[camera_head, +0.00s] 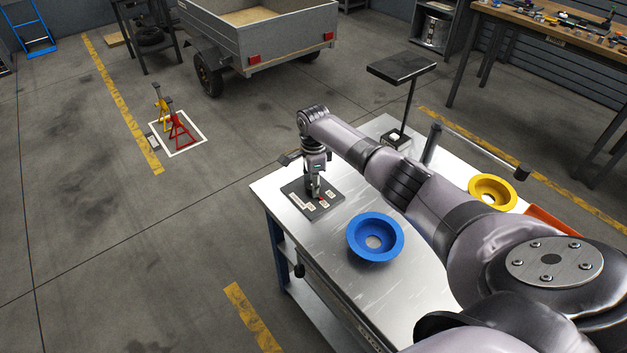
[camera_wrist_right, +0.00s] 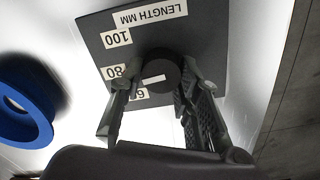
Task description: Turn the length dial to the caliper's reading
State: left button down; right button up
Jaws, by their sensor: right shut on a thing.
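The length dial is a round black knob (camera_wrist_right: 160,72) with a white pointer mark, on a dark plate (camera_wrist_right: 205,40) lettered LENGTH MM. In the right wrist view the mark lies slantwise, its left end towards the side where the 80 and 60 labels are; the exact value cannot be told. My right gripper (camera_wrist_right: 158,90) is shut on the knob, one finger on each side. In the head view this gripper (camera_head: 314,192) points down at the plate (camera_head: 293,189) near the bench's left end. My left gripper is not in view. I cannot make out a caliper.
The metal bench (camera_head: 325,246) carries a blue ring-shaped dish (camera_head: 358,251) close to the plate, a yellow one (camera_head: 476,190) and an orange tray (camera_head: 552,222) farther right. A dark panel on a post (camera_head: 402,66) stands behind. Open floor lies left.

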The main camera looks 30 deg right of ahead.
jog(key=shift+a+r+n+p, duration=0.1)
jog(key=shift+r+n+p, duration=0.15)
jog(key=shift+n+p, duration=0.6)
jog(key=shift+f+n+p, duration=0.15)
jog(key=shift+n+p, duration=0.5)
jog(key=shift+n, duration=0.1)
jog(key=shift+f+n, duration=0.1)
jog(key=shift+n, duration=0.8)
jog(key=n, duration=0.4)
jog(key=shift+w+n+p, duration=0.15)
jog(key=shift+n+p, duration=0.15)
jog(key=shift+p, duration=0.1)
jog(key=n, duration=0.3)
jog(key=shift+n, duration=0.3)
jog(key=n, duration=0.4)
jog(key=shift+w, duration=0.1)
jog(key=n, duration=0.5)
jog(key=shift+a, duration=0.15)
jog(key=shift+n, duration=1.7)
